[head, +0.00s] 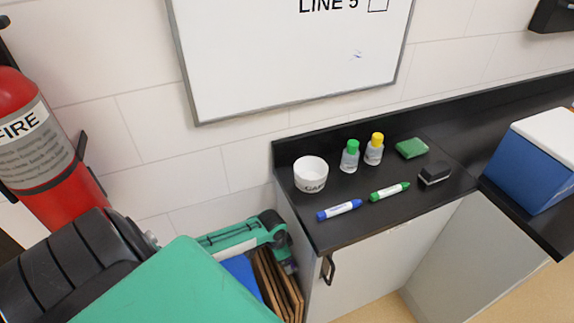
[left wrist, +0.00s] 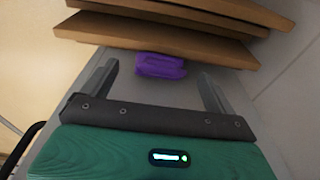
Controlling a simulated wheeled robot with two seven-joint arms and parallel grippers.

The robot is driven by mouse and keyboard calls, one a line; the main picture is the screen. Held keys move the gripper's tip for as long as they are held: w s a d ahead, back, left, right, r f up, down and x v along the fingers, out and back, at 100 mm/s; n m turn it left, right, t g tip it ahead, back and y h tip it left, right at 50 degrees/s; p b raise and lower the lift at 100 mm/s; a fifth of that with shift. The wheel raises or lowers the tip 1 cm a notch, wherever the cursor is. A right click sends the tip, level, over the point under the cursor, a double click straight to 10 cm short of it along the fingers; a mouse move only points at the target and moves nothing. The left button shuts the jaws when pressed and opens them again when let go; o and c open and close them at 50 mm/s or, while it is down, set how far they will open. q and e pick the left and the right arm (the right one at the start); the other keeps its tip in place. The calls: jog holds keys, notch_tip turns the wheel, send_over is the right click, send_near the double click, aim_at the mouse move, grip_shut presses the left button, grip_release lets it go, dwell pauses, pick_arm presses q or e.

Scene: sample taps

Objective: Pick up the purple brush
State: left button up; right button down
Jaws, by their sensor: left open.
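The purple brush (left wrist: 160,66) shows in the left wrist view, lying on a grey surface against the edge of the lowest brown board. My left gripper (left wrist: 158,72) is open, with one grey finger on each side of the brush's near side. The fingers are apart from the brush as far as I can see, and nothing is held. The fingertips cannot be made out there. My right gripper is in neither view.
Brown boards (head: 277,287) and a blue item (head: 241,270) stand in the gap left of the black counter (head: 345,228). On it are a white cup (head: 310,174), two bottles, two markers, a green sponge (head: 411,148) and an eraser (head: 434,173). A fire extinguisher (head: 38,140) hangs left.

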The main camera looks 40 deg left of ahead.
pick_arm(q)
jog(key=f, duration=0.3)
jog(key=shift+w+d+f, duration=0.1)
jog(key=shift+w, duration=0.2)
jog(key=c, duration=1.1)
jog(key=shift+d, duration=0.1)
